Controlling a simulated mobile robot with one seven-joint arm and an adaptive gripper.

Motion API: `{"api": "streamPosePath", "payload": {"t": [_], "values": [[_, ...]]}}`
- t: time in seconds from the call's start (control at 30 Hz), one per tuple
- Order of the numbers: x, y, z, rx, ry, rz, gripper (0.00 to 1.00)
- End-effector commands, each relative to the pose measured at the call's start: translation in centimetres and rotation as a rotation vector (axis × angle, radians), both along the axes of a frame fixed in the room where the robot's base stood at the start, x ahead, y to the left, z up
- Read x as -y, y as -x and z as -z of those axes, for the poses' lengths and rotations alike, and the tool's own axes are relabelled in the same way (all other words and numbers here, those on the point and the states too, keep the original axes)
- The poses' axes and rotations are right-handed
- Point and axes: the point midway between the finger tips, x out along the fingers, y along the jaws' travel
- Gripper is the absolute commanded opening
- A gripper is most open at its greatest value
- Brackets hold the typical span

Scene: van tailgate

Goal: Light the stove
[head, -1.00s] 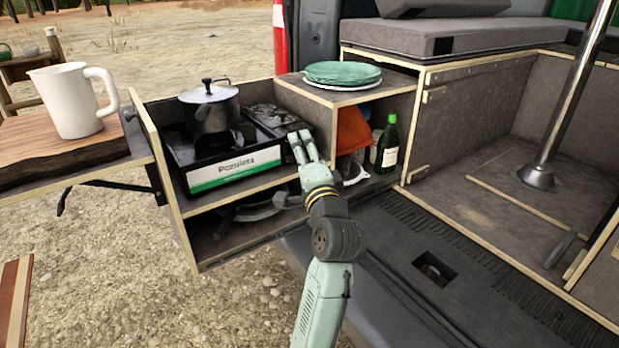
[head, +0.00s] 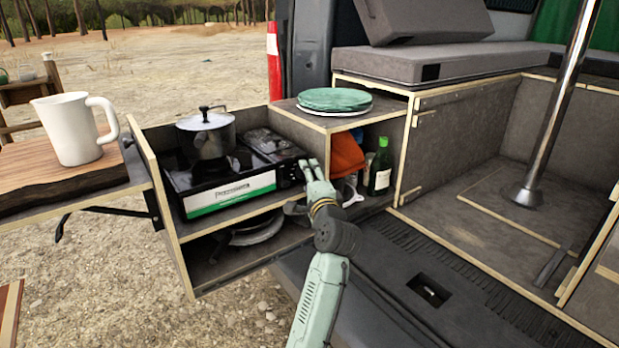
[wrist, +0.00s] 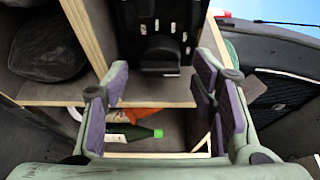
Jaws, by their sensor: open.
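The stove (head: 232,195) is a black portable burner with a white and green front label, on the upper shelf of a pulled-out drawer. A lidded metal pot (head: 206,135) stands on its left part. My gripper (head: 311,169) is at the stove's right front end. It is open and empty. In the wrist view, the stove's dark end (wrist: 160,15) is ahead, and a black knob (wrist: 160,55) shows between and beyond the two purple-padded fingers (wrist: 160,82). I cannot tell whether a finger touches it. No flame is visible.
A green bottle (head: 380,168) and an orange cloth (head: 346,155) are in the compartment right of my gripper. Green plates (head: 335,99) lie on top of it. Dark pans (head: 258,230) are on the lower shelf. A white jug (head: 72,128) stands on the left board.

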Motion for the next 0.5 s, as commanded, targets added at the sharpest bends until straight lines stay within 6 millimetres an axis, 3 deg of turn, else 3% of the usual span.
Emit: {"api": "streamPosePath", "payload": {"t": [0.27, 0.5], "values": [[-0.07, -0.22, 0.01, 0.000, 0.000, 0.000, 0.53], [-0.06, -0.20, 0.01, 0.000, 0.001, 0.000, 0.38]]}}
